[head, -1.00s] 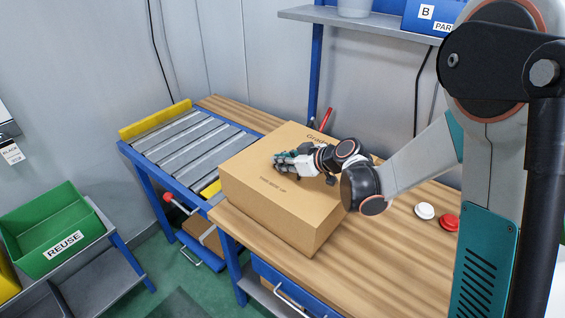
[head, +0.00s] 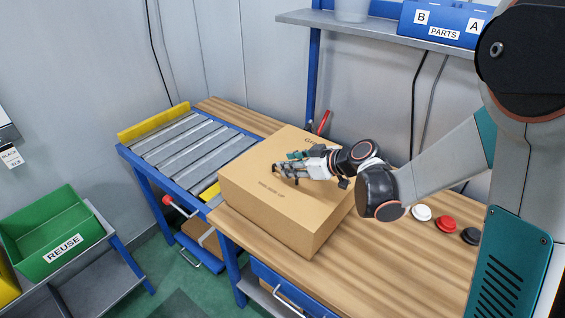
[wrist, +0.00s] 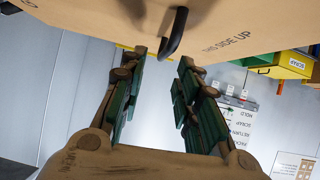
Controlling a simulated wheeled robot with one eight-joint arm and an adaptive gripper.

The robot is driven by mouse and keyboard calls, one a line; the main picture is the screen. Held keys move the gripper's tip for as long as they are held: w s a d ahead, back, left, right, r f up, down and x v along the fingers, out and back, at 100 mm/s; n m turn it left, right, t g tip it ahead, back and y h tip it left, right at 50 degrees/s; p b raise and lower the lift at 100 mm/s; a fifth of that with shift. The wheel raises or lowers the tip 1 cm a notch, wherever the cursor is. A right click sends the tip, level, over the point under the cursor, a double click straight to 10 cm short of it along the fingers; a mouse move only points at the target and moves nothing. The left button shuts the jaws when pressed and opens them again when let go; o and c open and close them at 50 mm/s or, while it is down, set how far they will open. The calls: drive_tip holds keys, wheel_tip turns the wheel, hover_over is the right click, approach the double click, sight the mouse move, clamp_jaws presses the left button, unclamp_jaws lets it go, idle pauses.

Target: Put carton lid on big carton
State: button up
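The big carton (head: 265,219) is a brown cardboard box standing on the wooden bench. The carton lid (head: 250,178) lies flat on top of it, with printed text; I see no gap between lid and carton in the head view. In the wrist view the lid (wrist: 255,22) fills the top, with "THIS SIDE UP" and a dark handle (wrist: 174,34). My gripper (head: 284,165) is just above the lid. In the wrist view my gripper (wrist: 163,60) has its green-padded fingers spread, with the handle just beyond the fingertips and not clamped.
A roller conveyor (head: 190,150) with yellow end stops adjoins the bench (head: 375,240) on the left. A green REUSE bin (head: 50,235) stands at lower left. Round buttons (head: 446,223) sit at right. A shelf (head: 375,30) with blue parts bins hangs above the back.

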drive_tip(key=p+v, duration=0.1)
drive_tip(key=v, duration=0.6)
drive_tip(key=s+d+r+m+h, duration=0.2)
drive_tip(key=s+d+m+h, duration=0.1)
drive_tip(key=s, duration=0.5)
drive_tip(key=s+d+r+m+h, duration=0.2)
drive_tip(key=s+d+m+h, duration=0.1)
drive_tip(key=s, duration=0.5)
drive_tip(key=s+d+r+m+h, duration=0.2)
drive_tip(key=s+d+m+h, duration=0.1)
drive_tip(key=s, duration=0.5)
drive_tip(key=d+m, duration=0.1)
drive_tip(key=d, duration=0.1)
drive_tip(key=shift+s+d+r+m+g, duration=0.2)
drive_tip(key=shift+d+r+m+g, duration=0.1)
drive_tip(key=shift+r, duration=0.1)
drive_tip(key=shift+f, duration=0.1)
drive_tip(key=shift+f, duration=0.3)
